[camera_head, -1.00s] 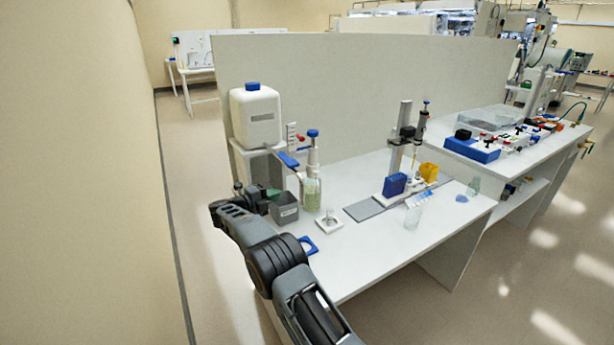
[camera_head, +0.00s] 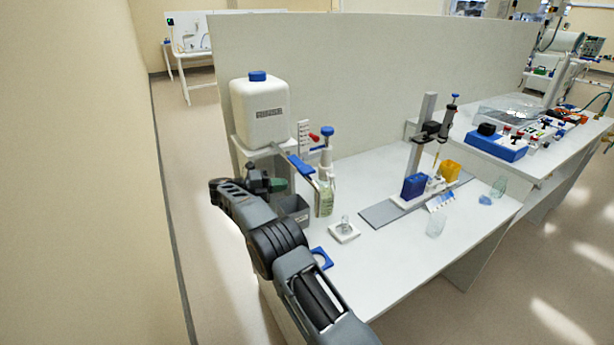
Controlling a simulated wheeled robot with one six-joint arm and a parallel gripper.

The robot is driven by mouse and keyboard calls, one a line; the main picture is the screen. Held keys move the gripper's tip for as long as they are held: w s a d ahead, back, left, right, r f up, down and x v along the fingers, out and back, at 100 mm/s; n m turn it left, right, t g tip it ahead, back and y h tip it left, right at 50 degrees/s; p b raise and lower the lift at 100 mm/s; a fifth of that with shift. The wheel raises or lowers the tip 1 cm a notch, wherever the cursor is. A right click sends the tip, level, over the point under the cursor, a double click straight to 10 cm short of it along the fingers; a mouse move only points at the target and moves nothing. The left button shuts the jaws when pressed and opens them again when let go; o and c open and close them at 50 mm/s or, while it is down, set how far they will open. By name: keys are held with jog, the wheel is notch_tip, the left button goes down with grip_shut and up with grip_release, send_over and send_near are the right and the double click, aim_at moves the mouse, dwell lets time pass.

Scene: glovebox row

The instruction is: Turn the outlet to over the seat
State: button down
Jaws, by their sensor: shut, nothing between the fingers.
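A white canister (camera_head: 259,112) with a blue cap stands on a raised shelf at the bench's left end. A thin grey outlet with a blue handle (camera_head: 301,164) reaches right and down from its front, passing before a clear bottle (camera_head: 326,195) with a blue-topped pump. I cannot tell exactly where its tip ends. A white square seat (camera_head: 345,234) with a small glass vessel on it lies in front of the bottle. A blue square ring (camera_head: 322,258) lies nearer the bench's front edge. My gripper (camera_head: 276,186) is shut and empty, below the canister and left of the outlet.
A grey open bin (camera_head: 294,209) stands close to my gripper. A stand with a pipette (camera_head: 428,135), a blue box (camera_head: 414,186) and a yellow box (camera_head: 449,170) are farther right. A tall partition (camera_head: 370,80) backs the bench. The bench's front right is mostly clear.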

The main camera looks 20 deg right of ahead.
aim_at(330, 182)
jog(key=d+p, duration=0.3)
jog(key=d, duration=1)
jog(key=shift+s+d+f, duration=0.25)
jog(key=shift+d+f, duration=0.1)
jog(key=shift+f, duration=0.05)
